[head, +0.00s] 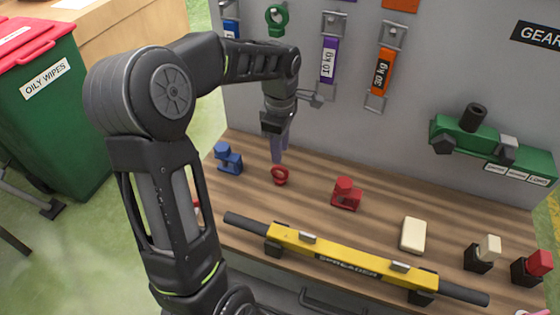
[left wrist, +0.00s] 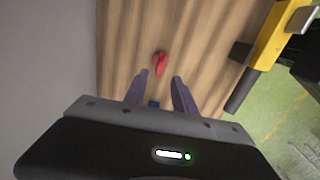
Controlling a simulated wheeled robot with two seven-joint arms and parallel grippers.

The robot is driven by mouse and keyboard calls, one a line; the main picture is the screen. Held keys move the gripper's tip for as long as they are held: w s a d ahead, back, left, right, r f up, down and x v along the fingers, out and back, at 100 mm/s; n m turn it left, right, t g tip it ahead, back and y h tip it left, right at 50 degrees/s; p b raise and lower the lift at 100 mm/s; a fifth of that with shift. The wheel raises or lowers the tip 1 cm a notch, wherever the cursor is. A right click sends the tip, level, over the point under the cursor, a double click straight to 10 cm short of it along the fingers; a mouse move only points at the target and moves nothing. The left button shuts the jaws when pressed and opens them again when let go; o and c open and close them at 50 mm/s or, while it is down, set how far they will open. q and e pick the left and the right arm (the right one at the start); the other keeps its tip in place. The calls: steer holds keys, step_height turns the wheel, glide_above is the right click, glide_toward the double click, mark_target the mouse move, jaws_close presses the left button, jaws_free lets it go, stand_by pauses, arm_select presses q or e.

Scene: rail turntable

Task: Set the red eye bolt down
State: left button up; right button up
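The red eye bolt (head: 280,175) is a small red ring piece that appears to rest on the wooden bench top. My left gripper (head: 277,161) points down just above it. In the left wrist view the red eye bolt (left wrist: 160,63) lies just beyond the two fingertips, in line with the gap between them. The fingers of my left gripper (left wrist: 160,76) are spread apart with nothing between their tips. My right gripper is not in view.
On the bench (head: 315,215) stand a blue piece (head: 229,159), a red piece (head: 346,194), a yellow spreader bar (head: 345,264) and a cream block (head: 413,235). A grey panel behind holds a green eye bolt (head: 276,20), purple and orange straps and a green fixture (head: 470,139).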

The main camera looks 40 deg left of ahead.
mark_target(280, 167)
arm_select(q)
steer(key=shift+r, duration=2.15)
